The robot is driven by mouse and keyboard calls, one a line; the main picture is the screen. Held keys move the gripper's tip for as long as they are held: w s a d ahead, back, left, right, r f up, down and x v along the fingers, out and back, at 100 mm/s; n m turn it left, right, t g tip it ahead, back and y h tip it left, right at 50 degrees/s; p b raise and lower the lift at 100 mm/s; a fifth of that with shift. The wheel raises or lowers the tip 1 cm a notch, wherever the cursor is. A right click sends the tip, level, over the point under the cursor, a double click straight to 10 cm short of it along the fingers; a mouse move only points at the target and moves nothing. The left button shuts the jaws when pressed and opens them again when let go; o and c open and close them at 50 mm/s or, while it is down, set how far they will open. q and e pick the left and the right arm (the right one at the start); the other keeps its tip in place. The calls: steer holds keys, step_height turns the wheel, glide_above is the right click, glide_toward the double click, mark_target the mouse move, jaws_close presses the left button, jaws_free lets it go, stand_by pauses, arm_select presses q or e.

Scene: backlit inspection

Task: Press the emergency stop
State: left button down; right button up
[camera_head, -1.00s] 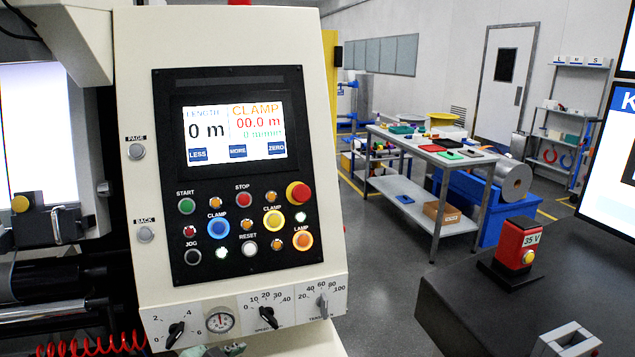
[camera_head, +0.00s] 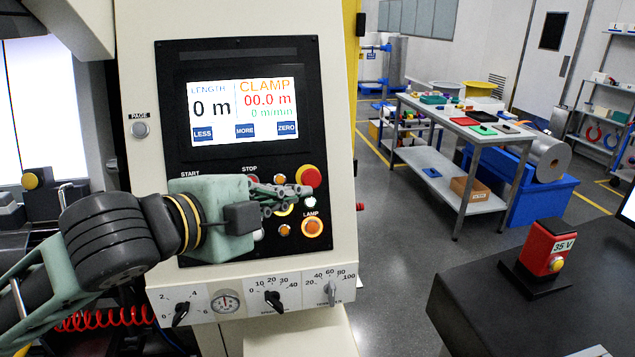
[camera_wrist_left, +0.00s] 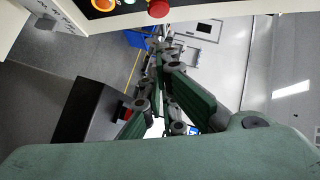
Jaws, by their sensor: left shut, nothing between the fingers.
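The emergency stop is a red mushroom button (camera_head: 309,176) on a yellow ring, at the upper right of the black button field on the control panel (camera_head: 345,120). My left gripper (camera_head: 304,190) is in front of the panel, its fingers shut and empty, pointing right. Its tips overlap the panel just below the red button in the head view; I cannot tell whether they touch anything. In the left wrist view the red button (camera_wrist_left: 158,8) is at the top edge, and the shut fingers (camera_wrist_left: 160,42) show below it. The arm hides most of the other buttons. My right gripper is not in view.
The lit orange LAMP button (camera_head: 312,226) sits below the stop. A row of knobs (camera_head: 272,300) runs along the panel's lower edge. Open floor lies between the panel and the table.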

mark_target(317, 184)
arm_select(q)
steer(key=p+x, duration=0.1)
steer(key=x, duration=0.3)
steer(key=w+a+p+x, duration=0.1)
steer(key=p+x, duration=0.1)
steer(key=x, duration=0.2)
steer(key=a+p+x, duration=0.1)
steer(key=p+x, duration=0.1)
steer(key=x, duration=0.3)
steer(key=shift+w+a+f, duration=0.2)
steer(key=shift+w+f, duration=0.05)
steer(key=shift+f, duration=0.05)
steer(key=shift+d, duration=0.1)
